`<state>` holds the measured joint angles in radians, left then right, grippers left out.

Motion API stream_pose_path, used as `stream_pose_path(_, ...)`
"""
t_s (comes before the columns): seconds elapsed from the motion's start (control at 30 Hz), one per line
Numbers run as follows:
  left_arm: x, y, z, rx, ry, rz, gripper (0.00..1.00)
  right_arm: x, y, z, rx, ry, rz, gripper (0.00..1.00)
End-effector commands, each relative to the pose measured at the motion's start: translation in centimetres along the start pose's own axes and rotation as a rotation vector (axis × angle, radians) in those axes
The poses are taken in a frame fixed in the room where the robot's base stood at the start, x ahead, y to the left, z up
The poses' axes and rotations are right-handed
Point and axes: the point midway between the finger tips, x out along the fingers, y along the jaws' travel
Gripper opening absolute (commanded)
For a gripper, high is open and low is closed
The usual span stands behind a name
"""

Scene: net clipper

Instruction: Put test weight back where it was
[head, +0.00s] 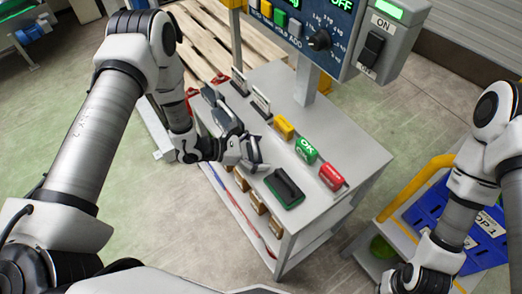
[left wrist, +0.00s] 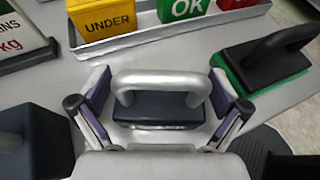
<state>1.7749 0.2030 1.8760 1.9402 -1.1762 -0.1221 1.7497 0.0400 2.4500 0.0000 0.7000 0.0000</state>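The test weight is a dark block with a silver bar handle (left wrist: 165,82). In the left wrist view it stands on the grey tabletop between the fingers of my left gripper (left wrist: 162,108). The fingers are spread on both sides of the handle, with small gaps. In the head view my left gripper (head: 252,152) is low over the cart top (head: 345,148), and the weight is mostly hidden by it. My right arm comes in at the right edge, and its fingers are out of the picture.
A green-based black handled block (head: 285,187) lies close by the left gripper. Yellow (head: 283,127), green (head: 306,150) and red (head: 332,178) blocks sit in a tray. Another dark block (left wrist: 32,142) stands at left in the wrist view. A control box (head: 375,42) overhangs the back.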

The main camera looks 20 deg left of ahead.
Motion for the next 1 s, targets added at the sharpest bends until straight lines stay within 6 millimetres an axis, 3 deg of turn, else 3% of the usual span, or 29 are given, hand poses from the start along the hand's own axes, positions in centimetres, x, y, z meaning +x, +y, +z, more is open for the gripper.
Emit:
stream_pose_path(0.33, -0.6, 0.1, 0.2, -0.001, 0.000, 0.003, 1.00, -0.2, 0.0, 0.0, 0.000, 0.001, 0.000, 0.00)
stream_pose_path(0.47, -3.0, 0.2, 0.0, -0.004, -0.003, 0.007, 1.00, 0.7, 0.0, 0.0, 0.000, 0.000, 0.000, 0.00)
stream_pose_path(0.6, -6.7, 0.2, 0.1, -0.004, -0.006, 0.009, 1.00, 1.5, 0.0, 0.0, 0.000, 0.000, 0.000, 0.00)
stream_pose_path(0.8, -10.7, 0.2, 0.3, -0.003, -0.004, 0.006, 1.00, 1.7, 0.0, 0.0, 0.000, 0.000, 0.000, 0.00)
stream_pose_path(1.0, -12.1, 0.0, 0.3, 0.001, -0.001, 0.001, 1.00, 1.7, 0.0, 0.0, 0.000, 0.000, 0.000, 0.00)
